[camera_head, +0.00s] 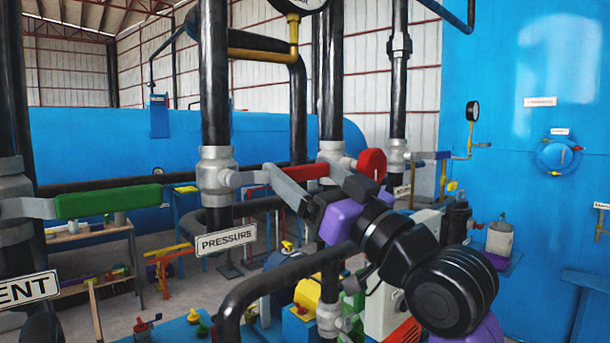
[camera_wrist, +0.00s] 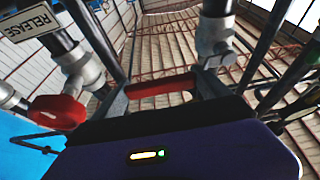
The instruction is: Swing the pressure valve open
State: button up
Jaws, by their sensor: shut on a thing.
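The pressure valve (camera_head: 215,178) is a grey body on a black vertical pipe, above a sign reading PRESSURE (camera_head: 226,240). Its lever runs to the right from the body and ends in a red handle (camera_head: 308,172). My gripper (camera_head: 298,176) is shut on this red handle, with a grey finger partly covering it in the head view. In the wrist view the red handle (camera_wrist: 160,87) lies between the two grey fingers of my gripper (camera_wrist: 160,92). The valve body (camera_wrist: 214,40) stands beyond, at upper right there.
Another valve with a red handle (camera_head: 371,163) is close to the right of my gripper. A green-handled valve (camera_head: 108,201) is at the left. Black vertical pipes (camera_head: 331,80) stand close behind. A blue tank wall (camera_head: 510,90) fills the right side.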

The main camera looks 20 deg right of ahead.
aim_at(299, 166)
jog(key=shift+s+r+n+g+y+b, duration=0.1)
jog(key=shift+r+n+g+y+b, duration=0.1)
jog(key=shift+r+n+y+b, duration=0.45)
jog(key=shift+r+n+g+y+b, duration=0.2)
jog(key=shift+r+n+y, duration=0.05)
jog(key=shift+n, duration=0.7)
jog(key=r+n+g+y+b, duration=0.1)
jog(key=n, duration=0.1)
jog(key=a+r+n+y, duration=0.1)
jog(key=r+n, duration=0.1)
jog(key=n, duration=0.1)
jog(key=shift+s+a+g+b, duration=0.1)
jog(key=shift+s+g+b, duration=0.05)
jog(key=shift+g+b, duration=0.25)
jog(key=n, duration=0.1)
jog(key=a+r+n, duration=0.1)
jog(key=shift+s+r+n+g+y, duration=0.15)
jog(key=shift+r+n+g+y, duration=0.15)
jog(key=shift+g+y, duration=0.1)
jog(key=a+r+n, duration=0.1)
jog(key=n+g, duration=0.1)
jog(key=n, duration=0.1)
jog(key=shift+s+a+r+y, duration=0.3)
jog(key=shift+a+r, duration=0.05)
jog(key=s+a+r+n+g+p, duration=0.2)
jog(key=a+n+g, duration=0.1)
jog(key=a+n, duration=0.3)
jog(key=shift+n, duration=1.2)
jog(key=shift+f, duration=0.1)
